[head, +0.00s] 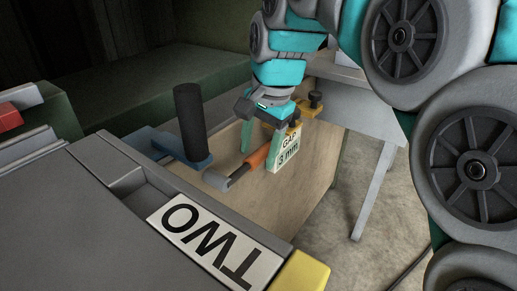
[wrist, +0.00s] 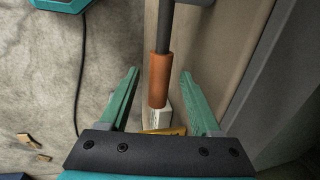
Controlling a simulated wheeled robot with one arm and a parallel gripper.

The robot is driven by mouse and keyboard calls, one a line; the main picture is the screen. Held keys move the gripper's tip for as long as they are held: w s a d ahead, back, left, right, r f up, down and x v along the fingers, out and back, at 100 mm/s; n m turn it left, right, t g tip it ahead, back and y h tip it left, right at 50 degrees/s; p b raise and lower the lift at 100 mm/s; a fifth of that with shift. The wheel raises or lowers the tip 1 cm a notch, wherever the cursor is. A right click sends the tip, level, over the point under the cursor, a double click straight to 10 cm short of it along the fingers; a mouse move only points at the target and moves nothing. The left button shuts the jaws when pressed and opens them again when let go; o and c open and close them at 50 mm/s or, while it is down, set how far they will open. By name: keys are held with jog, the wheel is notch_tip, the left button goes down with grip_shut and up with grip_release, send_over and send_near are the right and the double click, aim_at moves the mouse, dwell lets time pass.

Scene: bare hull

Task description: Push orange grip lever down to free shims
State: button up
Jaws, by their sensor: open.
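The orange grip lever (head: 256,158) sticks out on a grey rod from the wooden-sided box in the head view. In the wrist view the orange grip (wrist: 159,80) lies between my two green fingers, with clear space on both sides. My gripper (head: 259,152) is open and straddles the lever, fingers pointing down; it also shows in the wrist view (wrist: 158,72). A white "GAP 3 mm" tag (head: 287,149) is right beside the grip, partly hidden by my gripper. A brass-coloured piece (wrist: 165,131) shows below the grip. I cannot make out any shims for certain.
A black upright handle (head: 189,120) on a blue base stands left of the lever. A grey top with a "TWO" label (head: 215,243) and a yellow corner (head: 302,272) are in front. Small brass-coloured bits (wrist: 29,140) lie on the floor near a black cable (wrist: 80,70).

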jog(key=shift+f, duration=0.25)
grip_shut()
dwell(0.4)
dwell(0.9)
